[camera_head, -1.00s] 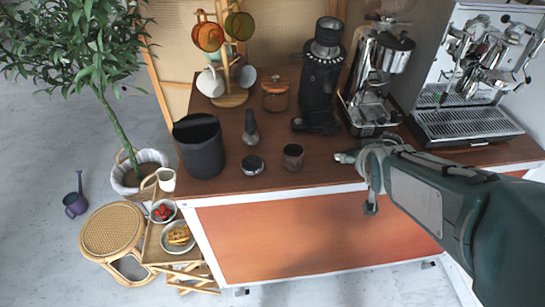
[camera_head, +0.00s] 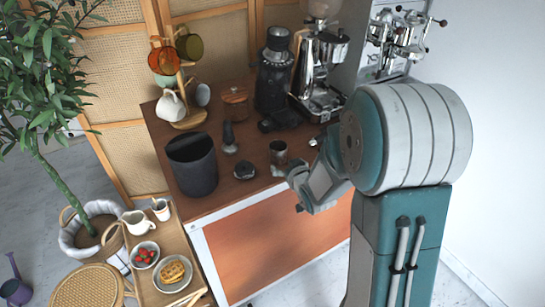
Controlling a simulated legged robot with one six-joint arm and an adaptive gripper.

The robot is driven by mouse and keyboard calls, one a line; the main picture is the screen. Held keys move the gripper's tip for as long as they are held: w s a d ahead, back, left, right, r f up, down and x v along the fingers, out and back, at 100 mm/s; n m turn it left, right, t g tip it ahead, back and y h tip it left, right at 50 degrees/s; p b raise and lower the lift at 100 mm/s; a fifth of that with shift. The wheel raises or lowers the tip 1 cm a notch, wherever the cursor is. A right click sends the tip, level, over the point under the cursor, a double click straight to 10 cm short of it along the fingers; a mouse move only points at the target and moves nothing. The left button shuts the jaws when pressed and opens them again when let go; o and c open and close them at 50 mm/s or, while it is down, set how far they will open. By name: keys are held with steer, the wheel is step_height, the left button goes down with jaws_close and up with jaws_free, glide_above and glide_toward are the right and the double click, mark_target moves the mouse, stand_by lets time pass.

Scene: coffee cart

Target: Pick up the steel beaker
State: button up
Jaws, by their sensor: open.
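The steel beaker (camera_head: 278,152) is a small, dark metallic cup standing upright on the brown top of the coffee cart (camera_head: 222,200), near its front edge. My gripper (camera_head: 297,160) is open, just right of the beaker and close to it. My wrist and arm come in from the right and hide part of the cart top. I cannot tell whether a fingertip touches the beaker.
Left of the beaker are a round dark tamper-like piece (camera_head: 244,171), a pestle-shaped tool (camera_head: 229,138) and a tall black bin (camera_head: 192,165). Behind stand a black grinder (camera_head: 273,80), a lidded jar (camera_head: 235,104) and a mug tree (camera_head: 187,112).

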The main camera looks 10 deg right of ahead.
mark_target(284, 158)
steer(key=w, duration=0.1)
steer(key=w+f, duration=0.1)
steer(key=shift+w+d+f, duration=0.1)
steer(key=shift+w+d, duration=0.25)
steer(key=shift+w+f, duration=0.15)
steer(key=shift+w, duration=0.2)
steer(key=w, duration=0.1)
steer(key=w+a+f, duration=0.1)
steer(key=w, duration=0.1)
steer(key=w+a, duration=0.1)
steer(key=shift+w+a+f, duration=0.1)
steer(key=shift+w+f, duration=0.2)
steer(key=shift+f, duration=0.05)
steer(key=shift+w+f, duration=0.1)
steer(key=shift+w, duration=0.1)
steer(key=shift+d, duration=0.5)
steer(key=c, duration=0.8)
steer(key=shift+a, duration=0.15)
steer(key=shift+c, duration=1.2)
steer(key=shift+a, duration=0.2)
